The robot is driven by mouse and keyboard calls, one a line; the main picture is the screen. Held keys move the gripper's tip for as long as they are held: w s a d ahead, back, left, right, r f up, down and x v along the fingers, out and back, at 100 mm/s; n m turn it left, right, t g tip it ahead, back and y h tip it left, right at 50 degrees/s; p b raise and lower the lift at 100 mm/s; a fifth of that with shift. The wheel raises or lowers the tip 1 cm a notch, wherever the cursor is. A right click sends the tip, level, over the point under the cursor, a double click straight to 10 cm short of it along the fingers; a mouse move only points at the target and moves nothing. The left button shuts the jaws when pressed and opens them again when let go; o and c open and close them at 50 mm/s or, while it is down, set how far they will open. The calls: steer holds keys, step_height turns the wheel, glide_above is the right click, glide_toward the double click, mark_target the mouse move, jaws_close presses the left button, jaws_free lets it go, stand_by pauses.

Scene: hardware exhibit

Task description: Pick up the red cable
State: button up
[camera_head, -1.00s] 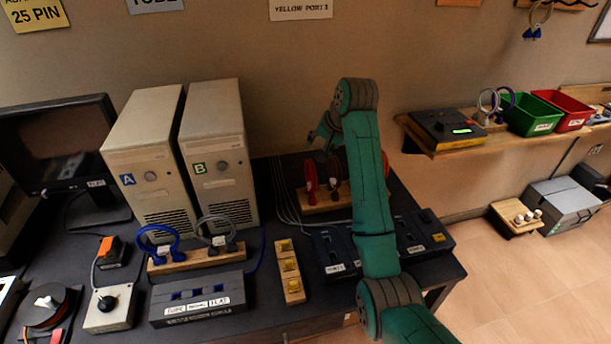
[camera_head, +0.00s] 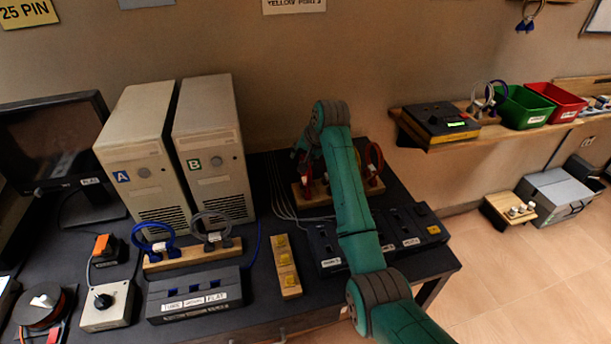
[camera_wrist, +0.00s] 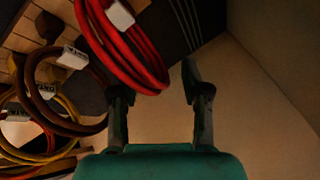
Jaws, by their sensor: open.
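The red cable (camera_wrist: 128,52) is a coiled loop with a white label, hanging at the upper left of the wrist view. In the head view the red cable (camera_head: 305,172) shows at the left end of a wooden holder, partly covered by my gripper. My gripper (camera_wrist: 155,92) is open. Its left finger is close to the lower edge of the red coil, and the coil's edge reaches into the gap between the fingers. I cannot tell whether they touch. The right finger is clear of it.
The wall is close behind the holder. Computer tower B (camera_head: 212,150) stands to the left. Dark socket boxes (camera_head: 400,228) lie in front.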

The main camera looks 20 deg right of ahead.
jaws_close()
steer(key=shift+r, duration=0.1)
